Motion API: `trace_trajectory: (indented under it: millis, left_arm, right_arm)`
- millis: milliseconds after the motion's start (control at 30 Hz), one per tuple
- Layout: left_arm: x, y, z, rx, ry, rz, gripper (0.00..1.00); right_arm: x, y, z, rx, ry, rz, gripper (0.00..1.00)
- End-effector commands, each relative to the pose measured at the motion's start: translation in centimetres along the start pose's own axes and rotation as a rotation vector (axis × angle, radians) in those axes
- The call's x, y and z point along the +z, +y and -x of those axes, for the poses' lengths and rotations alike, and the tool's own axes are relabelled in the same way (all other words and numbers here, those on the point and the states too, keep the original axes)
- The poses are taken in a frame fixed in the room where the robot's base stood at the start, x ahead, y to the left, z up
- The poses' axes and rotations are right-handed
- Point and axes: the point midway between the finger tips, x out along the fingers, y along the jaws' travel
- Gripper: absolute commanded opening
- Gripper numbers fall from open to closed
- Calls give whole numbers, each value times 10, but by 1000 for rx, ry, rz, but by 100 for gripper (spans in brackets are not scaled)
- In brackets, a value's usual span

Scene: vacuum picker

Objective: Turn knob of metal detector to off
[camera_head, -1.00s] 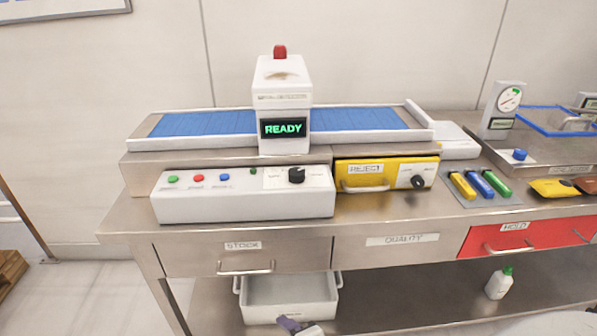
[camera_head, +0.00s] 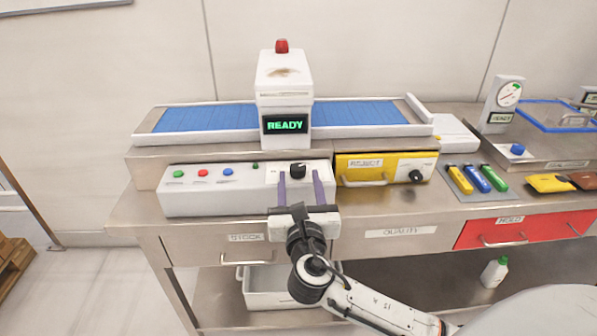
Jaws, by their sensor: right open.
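The metal detector (camera_head: 284,85) is a white housing over a blue conveyor belt, with a red lamp on top and a screen (camera_head: 285,124) reading READY in green. Its white control box (camera_head: 215,203) stands in front, with green, red and blue buttons on the left. A black knob (camera_head: 298,170) sits at the right end of the box top. My right gripper (camera_head: 300,176) is open in front of the box. Its two purple fingers point at the knob, one to each side of it in the picture. Whether they touch it I cannot tell. My left gripper is not in view.
A yellow REJECT drawer (camera_head: 362,164) with its own black knob (camera_head: 416,176) is just to the right. Colored bars (camera_head: 480,179) lie on a mat further right. A STOCK drawer (camera_head: 205,249) is under the table edge, and an open white bin (camera_head: 270,296) is below.

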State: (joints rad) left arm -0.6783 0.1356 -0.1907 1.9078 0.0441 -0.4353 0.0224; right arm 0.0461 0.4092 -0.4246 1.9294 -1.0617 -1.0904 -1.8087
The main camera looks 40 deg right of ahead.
Motion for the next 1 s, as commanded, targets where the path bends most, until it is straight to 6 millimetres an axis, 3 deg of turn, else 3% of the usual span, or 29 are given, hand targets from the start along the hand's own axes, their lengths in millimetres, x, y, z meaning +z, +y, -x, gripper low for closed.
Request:
trace_trajectory:
  millis: [200,567,800,1000]
  left_arm:
    - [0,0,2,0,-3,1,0]
    - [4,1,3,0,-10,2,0]
    - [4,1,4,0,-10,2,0]
    - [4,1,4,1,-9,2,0]
  right_arm:
    - [0,0,-27,-1,0,-1,47]
    - [-1,0,-31,0,2,-3,47]
    - [-1,0,-31,0,2,-2,7]
    - [-1,-1,-31,11,1,-1,6]
